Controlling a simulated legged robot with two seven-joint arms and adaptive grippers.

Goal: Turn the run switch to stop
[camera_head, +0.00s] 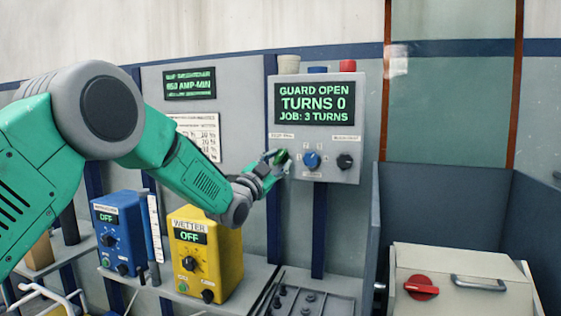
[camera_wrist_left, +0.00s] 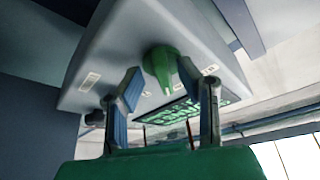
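A grey control box (camera_head: 335,176) on the wall has a screen reading GUARD OPEN, TURNS 0, JOB: 3 TURNS. Under the screen are a green knob (camera_head: 282,157), a blue knob (camera_head: 312,160) and a black knob (camera_head: 345,161); their small labels are too blurred to read, so I cannot tell which is the run switch. My left gripper (camera_head: 275,162) is at the green knob. In the left wrist view the gripper (camera_wrist_left: 158,68) is open, its fingers either side of the green knob (camera_wrist_left: 162,72); the right finger is close to it, and contact is unclear. My right gripper is not in view.
A yellow WETTER box (camera_head: 222,262) and a blue box (camera_head: 118,222), both showing OFF, stand on the shelf below my arm. A light bin with a red knob (camera_head: 421,288) and a handle (camera_head: 478,283) is at the lower right. A dark screen (camera_head: 190,84) hangs left.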

